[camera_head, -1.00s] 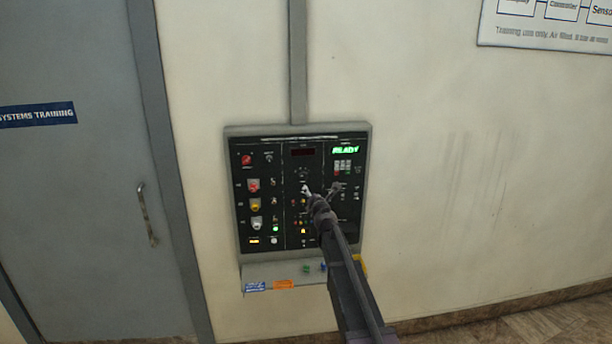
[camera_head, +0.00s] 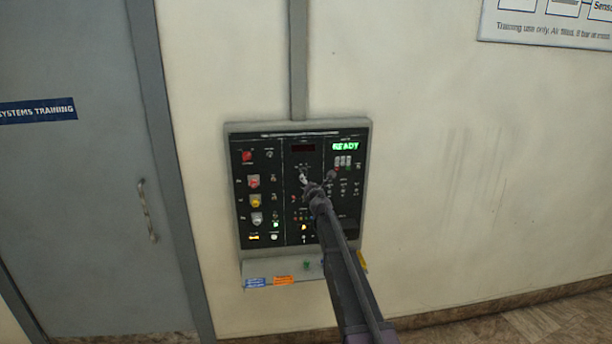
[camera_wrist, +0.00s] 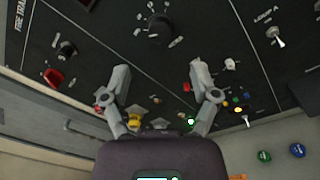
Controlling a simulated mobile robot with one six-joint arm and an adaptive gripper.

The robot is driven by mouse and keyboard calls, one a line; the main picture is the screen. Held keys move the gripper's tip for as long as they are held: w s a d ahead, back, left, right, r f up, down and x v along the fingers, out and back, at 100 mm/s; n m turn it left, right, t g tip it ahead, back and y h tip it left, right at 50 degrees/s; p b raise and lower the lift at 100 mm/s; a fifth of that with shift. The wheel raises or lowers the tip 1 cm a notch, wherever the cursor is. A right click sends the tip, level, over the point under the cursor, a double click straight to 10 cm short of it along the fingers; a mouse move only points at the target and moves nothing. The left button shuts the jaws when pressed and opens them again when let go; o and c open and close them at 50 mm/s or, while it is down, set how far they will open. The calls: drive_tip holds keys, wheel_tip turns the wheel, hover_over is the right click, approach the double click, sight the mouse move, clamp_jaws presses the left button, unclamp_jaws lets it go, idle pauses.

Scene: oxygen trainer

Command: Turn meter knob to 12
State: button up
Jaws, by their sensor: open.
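The control panel (camera_head: 240,180) hangs upright on the wall. In the wrist view, a round black knob (camera_wrist: 158,25) with small markings around it sits near the top centre; it looks like the meter knob, but its labels are too small to read. My gripper (camera_wrist: 160,78) is open and empty, with its two fingers spread below the knob in that view and apart from it. In the head view, my gripper (camera_head: 304,181) is in front of the panel's middle column, and my arm hides part of the panel's lower right.
The panel holds a red knob (camera_wrist: 53,77), another black knob (camera_wrist: 67,50), a toggle switch (camera_wrist: 272,35) and several small lights. A ledge below carries a green button (camera_wrist: 264,156) and a blue button (camera_wrist: 297,150).

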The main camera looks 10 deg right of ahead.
sight(304, 173)
drive_tip(key=w, duration=0.7)
drive_tip(key=shift+w+a, duration=0.2)
drive_tip(key=shift+a, duration=0.05)
clamp_jaws()
drive_tip(key=shift+d, duration=0.2)
drive_tip(key=shift+a, duration=0.15)
